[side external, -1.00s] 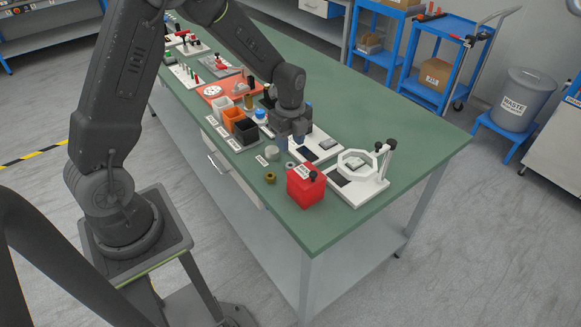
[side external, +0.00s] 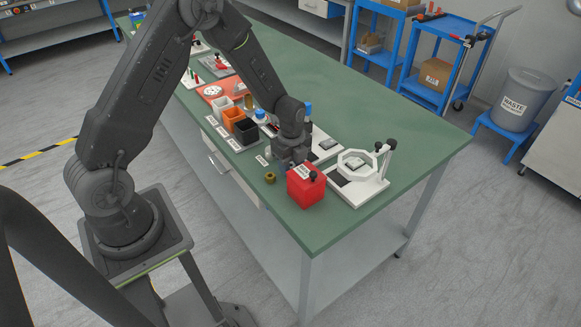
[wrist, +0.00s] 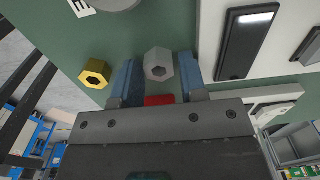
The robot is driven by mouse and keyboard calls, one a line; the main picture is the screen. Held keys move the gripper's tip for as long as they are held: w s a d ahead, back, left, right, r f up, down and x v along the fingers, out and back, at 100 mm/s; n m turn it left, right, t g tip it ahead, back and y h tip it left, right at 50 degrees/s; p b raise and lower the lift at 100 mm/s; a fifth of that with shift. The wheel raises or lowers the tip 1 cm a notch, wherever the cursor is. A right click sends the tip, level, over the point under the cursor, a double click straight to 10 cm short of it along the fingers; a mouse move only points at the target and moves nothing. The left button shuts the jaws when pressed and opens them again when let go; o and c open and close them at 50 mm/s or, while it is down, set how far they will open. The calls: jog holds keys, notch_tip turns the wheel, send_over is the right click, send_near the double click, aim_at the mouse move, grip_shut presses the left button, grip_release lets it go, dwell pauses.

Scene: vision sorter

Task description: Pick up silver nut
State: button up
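The silver nut (wrist: 158,64) lies on the green table top in the wrist view, between the two fingertips of my gripper (wrist: 159,75). My gripper is open, with one blue-grey finger on each side of the nut and a gap showing on both sides. In the side view my gripper (side external: 289,163) is low over the table, just behind the red box, and hides the silver nut. A brass nut (wrist: 95,73) lies to the left of the fingers in the wrist view; it also shows in the side view (side external: 270,178).
The red labelled box (side external: 306,187) stands close in front of my gripper. A white stand with an octagonal ring (side external: 358,162) is to the right. White, orange and black bins (side external: 246,131) stand to the left. The table's front right corner is clear.

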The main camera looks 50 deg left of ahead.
jog(key=c, duration=0.6)
jog(key=shift+c, duration=0.2)
jog(key=shift+r, duration=0.15)
